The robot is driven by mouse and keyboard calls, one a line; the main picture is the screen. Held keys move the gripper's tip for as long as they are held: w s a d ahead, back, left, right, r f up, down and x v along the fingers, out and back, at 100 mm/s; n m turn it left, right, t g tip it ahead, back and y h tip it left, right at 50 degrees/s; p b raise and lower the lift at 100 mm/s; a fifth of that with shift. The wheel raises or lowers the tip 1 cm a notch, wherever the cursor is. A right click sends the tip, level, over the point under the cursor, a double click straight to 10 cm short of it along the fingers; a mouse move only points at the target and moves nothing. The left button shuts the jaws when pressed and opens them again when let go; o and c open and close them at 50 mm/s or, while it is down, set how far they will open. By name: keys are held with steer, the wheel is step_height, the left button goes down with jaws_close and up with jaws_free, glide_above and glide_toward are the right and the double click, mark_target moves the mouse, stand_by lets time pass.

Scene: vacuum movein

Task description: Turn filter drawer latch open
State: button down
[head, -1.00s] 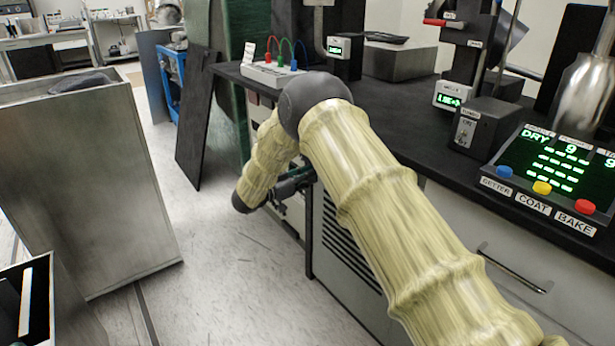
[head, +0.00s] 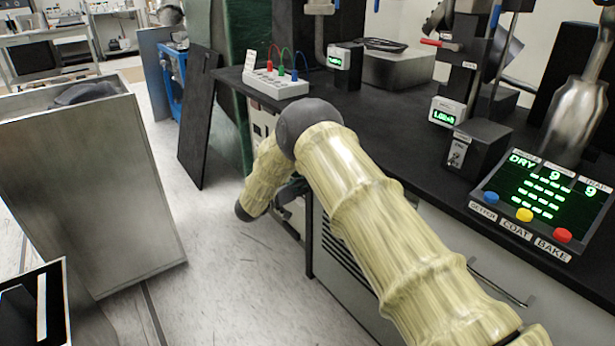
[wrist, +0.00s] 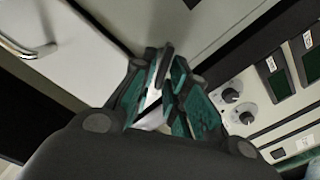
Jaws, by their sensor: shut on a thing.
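My gripper (wrist: 168,75) has its teal-padded fingers close together in the wrist view. They are shut on a small dark bar (wrist: 165,62), which looks like the filter drawer latch, against a pale cabinet front. The fingers hide most of the latch, so its turn angle cannot be read. In the head view my gripper (head: 290,190) is low at the cabinet front below the bench, partly hidden by my own arm.
In the wrist view a panel with knobs (wrist: 240,105) and small dark displays lies right of my gripper, and a curved metal handle (wrist: 25,45) is at upper left. In the head view the black bench (head: 390,115) is above. A tall metal bin (head: 95,190) stands left, with floor between.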

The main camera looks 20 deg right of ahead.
steer(key=shift+w+a+f+n+p, duration=0.15)
steer(key=shift+n+p, duration=0.65)
steer(key=shift+n, duration=1.2)
steer(key=shift+f+n+p, duration=0.25)
steer(key=shift+n+p, duration=0.5)
steer(key=shift+n, duration=1.25)
steer(key=shift+w+a+f+n+p, duration=0.15)
steer(key=shift+n+p, duration=0.65)
steer(key=shift+n, duration=1.2)
steer(key=shift+s+d+f, duration=0.1)
steer(key=c, duration=1.6)
jaws_free()
steer(key=v, duration=1.2)
steer(key=shift+d, duration=0.1)
